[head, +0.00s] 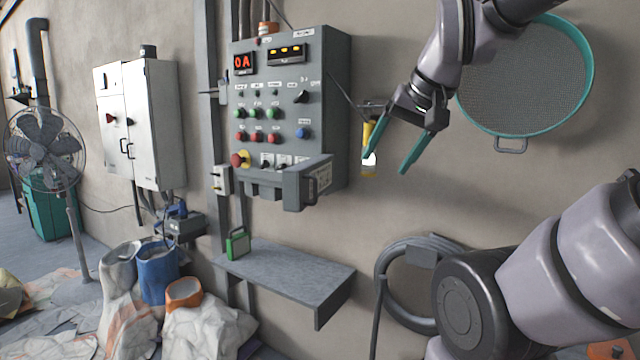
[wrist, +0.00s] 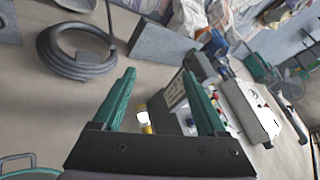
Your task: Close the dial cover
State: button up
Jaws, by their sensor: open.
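The grey control panel (head: 285,110) is mounted on the wall, with a red display and rows of buttons. At its lower right a grey cover with a label plate (head: 308,185) stands out from the panel face, and it looks open. Small dials or switches (head: 268,160) show to its left. My gripper (head: 385,168) is open and empty, to the right of the panel and apart from the cover, its teal fingers pointing down. In the wrist view my gripper (wrist: 158,75) has its fingers spread, with the labelled cover (wrist: 172,93) seen beyond and between them.
A yellow item (head: 369,135) hangs on the wall behind my gripper. A round sieve (head: 525,80) hangs at the upper right. A grey shelf (head: 285,270) juts out below the panel. A coiled hose (head: 390,280) hangs beside it. The space in front of the panel looks clear.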

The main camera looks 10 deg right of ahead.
jog(key=shift+w, duration=0.15)
jog(key=c, duration=0.5)
jog(key=shift+w+r+m+g, duration=0.1)
jog(key=shift+w+m+g, duration=0.2)
jog(key=shift+w+g, duration=0.1)
jog(key=c, duration=0.5)
jog(key=w+d+m+g+y, duration=0.1)
jog(key=w+m+g, duration=0.3)
jog(key=w, duration=0.6)
jog(key=shift+w+m+y, duration=0.2)
jog(key=shift+m+y, duration=0.7)
jog(key=shift+m, duration=0.3)
jog(key=w+d+f+m+g+y, duration=0.35)
jog(key=w+m, duration=0.25)
jog(key=w, duration=0.5)
jog(key=a+f, duration=0.7)
jog(key=a, duration=0.3)
jog(key=shift+t+y, duration=0.35)
